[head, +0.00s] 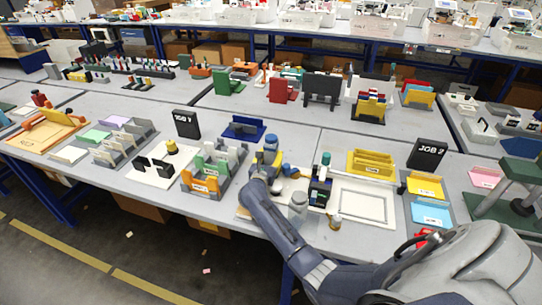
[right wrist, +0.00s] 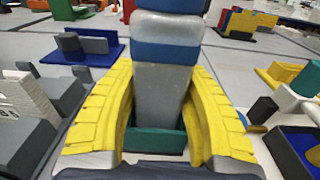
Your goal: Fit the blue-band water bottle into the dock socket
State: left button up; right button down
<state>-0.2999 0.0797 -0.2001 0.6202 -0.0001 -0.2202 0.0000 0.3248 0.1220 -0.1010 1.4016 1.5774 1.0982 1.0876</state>
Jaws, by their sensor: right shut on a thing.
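The water bottle (right wrist: 165,90) has a pale, translucent body and a blue band. It stands about upright between the yellow fingers of my right gripper (right wrist: 165,115), which is shut on it. Its lower end meets a green, square-walled socket (right wrist: 155,141) in the right wrist view. The green walls show on both sides and in front of the base. I cannot tell how deep the base sits. In the head view my right gripper (head: 266,160) is at the middle of the near table, and it largely hides the socket. My left gripper is not in view.
A blue tray (head: 243,128) lies behind. A grey-white bottle (head: 298,204) and a dark box with bottles (head: 320,190) stand close on the right. A framed white board (head: 365,203) lies beyond them.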

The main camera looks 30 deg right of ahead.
aim_at(269, 164)
jog(key=shift+s+a+f, duration=0.15)
jog(key=shift+f, duration=0.6)
jog(key=shift+s+a+f, duration=0.1)
jog(key=shift+s+f, duration=0.05)
jog(key=shift+f, duration=0.6)
dwell(0.5)
jog(key=c, duration=0.7)
grip_release()
jog(key=shift+f, duration=0.1)
jog(key=shift+a, duration=0.15)
jog(key=shift+s+a, duration=0.25)
jog(key=shift+a, duration=0.2)
jog(key=s+a+r, duration=0.1)
jog(key=a, duration=0.1)
jog(key=s+a+r, duration=0.1)
jog(key=shift+s+a+r, duration=0.1)
jog(key=shift+s+a, duration=0.25)
jog(key=shift+a, duration=0.05)
jog(key=shift+s+a+r, duration=0.35)
jog(key=shift+s+a, duration=0.1)
jog(key=shift+s, duration=0.05)
jog(key=shift+s+r, duration=0.1)
jog(key=shift+r, duration=0.05)
